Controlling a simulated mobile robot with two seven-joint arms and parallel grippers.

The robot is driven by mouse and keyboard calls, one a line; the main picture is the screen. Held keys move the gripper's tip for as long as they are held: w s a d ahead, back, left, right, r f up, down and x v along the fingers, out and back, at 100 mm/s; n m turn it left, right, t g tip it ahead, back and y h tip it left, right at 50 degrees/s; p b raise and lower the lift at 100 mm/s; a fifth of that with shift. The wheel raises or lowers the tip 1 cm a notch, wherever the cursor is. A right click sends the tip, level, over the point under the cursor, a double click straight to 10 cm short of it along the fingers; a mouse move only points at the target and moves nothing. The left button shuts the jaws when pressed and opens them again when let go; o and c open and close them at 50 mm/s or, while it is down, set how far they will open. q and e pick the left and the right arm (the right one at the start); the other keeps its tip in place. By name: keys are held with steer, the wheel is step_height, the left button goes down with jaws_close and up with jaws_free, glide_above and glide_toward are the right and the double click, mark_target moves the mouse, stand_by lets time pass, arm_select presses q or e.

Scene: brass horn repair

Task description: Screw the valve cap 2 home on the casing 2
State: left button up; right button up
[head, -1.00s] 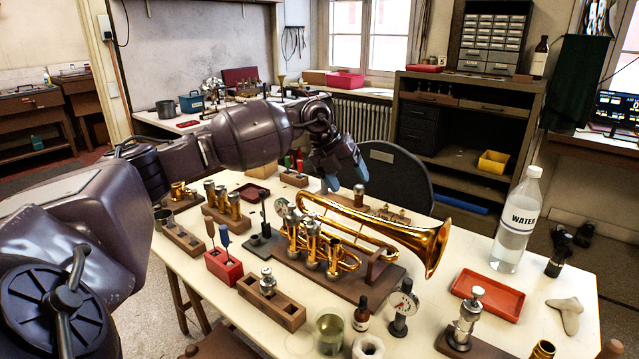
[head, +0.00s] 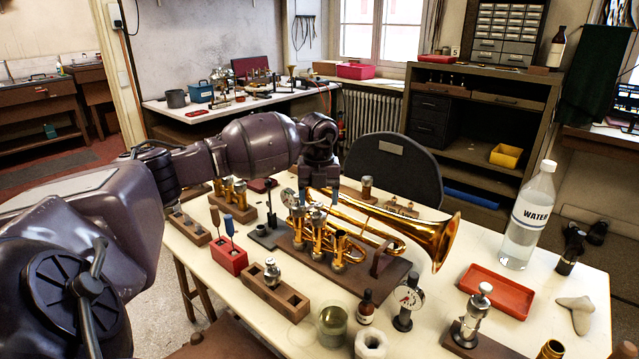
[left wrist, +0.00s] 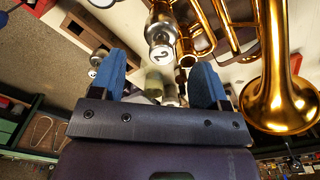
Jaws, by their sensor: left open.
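The brass trumpet (head: 400,228) lies on a dark wooden stand on the bench, with its valve casings upright at its left part. Casing 2 (head: 317,240) is the middle one. In the left wrist view, a silver valve cap marked 2 (left wrist: 161,53) sits at the end of a casing (left wrist: 163,18); how far it is screwed on cannot be told. My left gripper (head: 319,190) is above the casings, fingers pointing down. In the left wrist view, its blue fingers (left wrist: 162,75) are apart, and the cap appears between and beyond them, with no visible contact. My right gripper is out of view.
A dial gauge (head: 408,300), small bottle (head: 366,307) and glass jar (head: 333,322) stand in front of the trumpet. A red tool block (head: 228,258) and wooden block (head: 272,292) are at left. A red tray (head: 495,291) and water bottle (head: 527,218) are at right.

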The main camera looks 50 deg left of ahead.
mark_target(319, 205)
arm_select(q)
step_height(319, 205, down, 4)
steer(key=shift+f+b, duration=0.3)
steer(key=shift+f, duration=0.4)
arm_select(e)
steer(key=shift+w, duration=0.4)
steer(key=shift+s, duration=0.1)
